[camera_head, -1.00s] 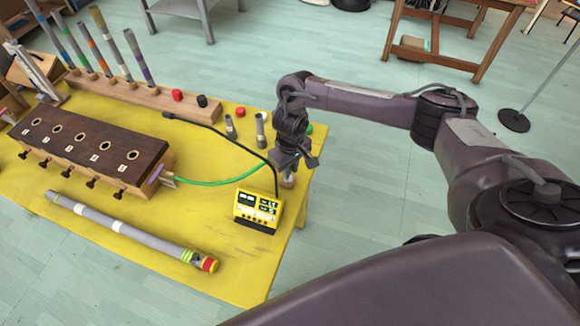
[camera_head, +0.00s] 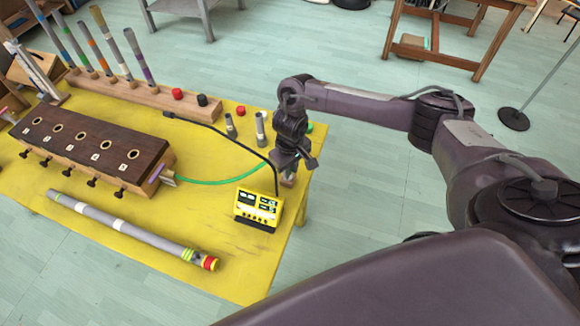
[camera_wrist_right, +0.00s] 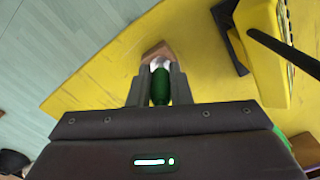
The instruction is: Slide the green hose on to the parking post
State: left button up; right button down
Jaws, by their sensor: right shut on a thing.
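The green hose (camera_head: 215,183) runs across the yellow table from the end of the dark-topped wooden box (camera_head: 95,150) to my right gripper (camera_head: 290,168). In the right wrist view my right gripper (camera_wrist_right: 158,78) is shut on the green hose (camera_wrist_right: 160,90), near its end. Just beyond the hose end is a pale, shiny piece, likely the parking post (camera_wrist_right: 159,63), on a small wooden block (camera_wrist_right: 157,50). The block also shows below the gripper in the head view (camera_head: 288,180). Whether the hose is around the post or only above it, I cannot tell. My left gripper is not in view.
A yellow meter box (camera_head: 258,208) with a black cable stands close left of the gripper. Two grey tubes (camera_head: 261,130) stand behind it. A long grey tube (camera_head: 130,230) lies at the front. A wooden rack (camera_head: 150,98) with coloured tubes is at the back.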

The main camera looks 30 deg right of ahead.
jog(key=shift+f+b, duration=0.3)
jog(key=shift+f, duration=0.7)
jog(key=c, duration=1.3)
grip_release()
jog(key=shift+o, duration=0.2)
notch_tip(320, 180, up, 8)
jog(key=shift+f+p, duration=0.1)
jog(key=shift+p, duration=0.35)
